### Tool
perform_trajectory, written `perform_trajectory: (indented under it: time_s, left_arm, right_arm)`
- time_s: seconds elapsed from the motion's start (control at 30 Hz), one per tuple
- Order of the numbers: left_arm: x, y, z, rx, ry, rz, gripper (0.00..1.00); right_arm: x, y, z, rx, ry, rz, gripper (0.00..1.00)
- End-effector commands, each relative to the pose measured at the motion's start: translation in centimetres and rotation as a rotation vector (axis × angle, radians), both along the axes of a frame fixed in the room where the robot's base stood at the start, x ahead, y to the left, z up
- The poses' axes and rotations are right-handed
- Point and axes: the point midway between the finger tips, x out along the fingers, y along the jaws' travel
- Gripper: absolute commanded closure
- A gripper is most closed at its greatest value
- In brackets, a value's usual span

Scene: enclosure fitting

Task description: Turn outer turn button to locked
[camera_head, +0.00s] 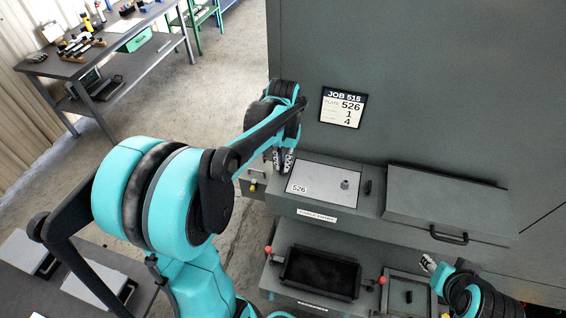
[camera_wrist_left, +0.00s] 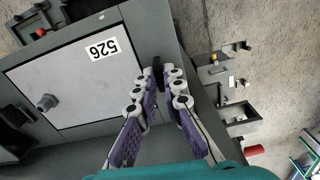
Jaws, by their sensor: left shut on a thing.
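A light grey plate marked 526 (camera_head: 322,184) lies in the top of the dark enclosure, with a small round knob (camera_head: 345,184); it also shows in the left wrist view (camera_wrist_left: 75,80). My left gripper (camera_head: 283,168) is at the plate's left edge, pointing down. In the left wrist view its fingers (camera_wrist_left: 163,82) are closed around a small black turn button (camera_wrist_left: 158,68) beside the plate, mostly hidden between the fingertips. I cannot read its angle clearly. Another black turn button (camera_head: 368,187) stands at the plate's right side. My right gripper (camera_head: 429,263) is low at right, its fingers too small to judge.
A closed grey cover with a handle (camera_head: 448,236) is right of the plate. A lower shelf holds a black tray (camera_head: 320,273) and red-knobbed levers (camera_head: 268,250). A job sign (camera_head: 342,107) hangs on the cabinet wall. A workbench (camera_head: 100,50) stands far left.

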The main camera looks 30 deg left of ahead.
Motion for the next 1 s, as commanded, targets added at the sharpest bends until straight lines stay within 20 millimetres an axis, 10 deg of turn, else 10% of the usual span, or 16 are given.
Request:
perform_trajectory:
  time_s: [1.0]
  left_arm:
    - [0.0,0.0,0.0,0.001,0.0,-0.912,1.0]
  right_arm:
    - [0.0,0.0,-2.7,0.0,0.0,0.0,0.6]
